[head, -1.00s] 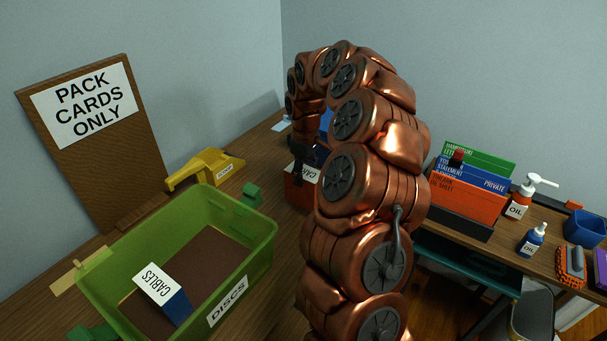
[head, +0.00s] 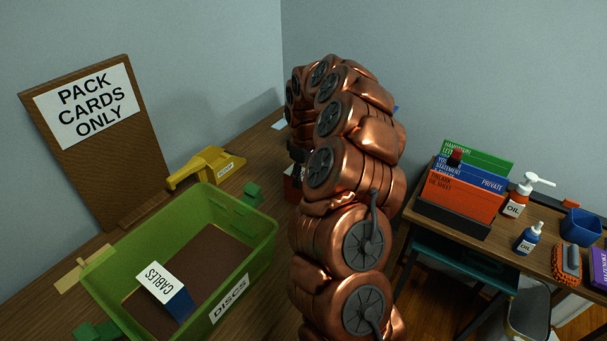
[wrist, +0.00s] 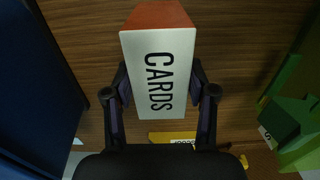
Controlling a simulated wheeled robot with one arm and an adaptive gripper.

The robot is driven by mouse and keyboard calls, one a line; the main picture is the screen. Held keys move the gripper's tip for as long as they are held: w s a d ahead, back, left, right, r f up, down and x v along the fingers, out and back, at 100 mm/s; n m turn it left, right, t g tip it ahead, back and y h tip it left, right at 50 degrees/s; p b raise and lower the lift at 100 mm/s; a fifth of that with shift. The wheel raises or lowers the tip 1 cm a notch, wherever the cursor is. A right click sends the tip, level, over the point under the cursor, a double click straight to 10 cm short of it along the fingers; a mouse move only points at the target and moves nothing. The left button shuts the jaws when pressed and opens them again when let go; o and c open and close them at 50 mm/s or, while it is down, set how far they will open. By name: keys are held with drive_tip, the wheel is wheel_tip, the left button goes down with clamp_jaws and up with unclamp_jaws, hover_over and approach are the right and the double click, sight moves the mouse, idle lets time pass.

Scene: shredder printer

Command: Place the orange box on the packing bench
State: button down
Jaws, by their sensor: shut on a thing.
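The orange box has a white top reading CARDS. In the wrist view the orange box (wrist: 158,80) sits between the two fingers of my gripper (wrist: 160,82), which is shut on it. In the head view only a small part of the orange box (head: 293,188) shows, the rest hidden behind my copper arm. It is at or just above the wooden bench (head: 258,160) that carries the green bin and the sign; I cannot tell whether it touches the wood.
A green bin (head: 262,235) labelled DISCS holds a blue CABLES box (head: 160,283). A yellow scoop (head: 208,165) and a PACK CARDS ONLY board (head: 140,165) stand behind it. A blue thing (wrist: 30,90) is close at left in the wrist view. A second table with folders (head: 470,190) is right.

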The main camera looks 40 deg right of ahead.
drive_tip(key=shift+c, duration=1.7)
unclamp_jaws()
drive_tip(key=shift+f, duration=0.1)
wheel_tip(320, 180, up, 12)
drive_tip(key=b, duration=0.2)
drive_tip(key=s+a+r, duration=0.3)
drive_tip(key=s+a, duration=0.3)
drive_tip(key=a, duration=0.4)
drive_tip(key=s+a+r, duration=0.2)
drive_tip(key=s+a, duration=0.4)
drive_tip(key=a, duration=0.4)
drive_tip(key=s+a+f+m+g, duration=0.1)
drive_tip(key=s+a+f+m, duration=0.1)
drive_tip(key=s, duration=1)
drive_tip(key=s+a+f+m, duration=0.1)
drive_tip(key=s+a+f, duration=0.3)
drive_tip(key=s, duration=0.8)
drive_tip(key=shift+a+f+m+g, duration=0.2)
drive_tip(key=shift+a+m+g, duration=0.05)
drive_tip(key=shift+m+g, duration=0.15)
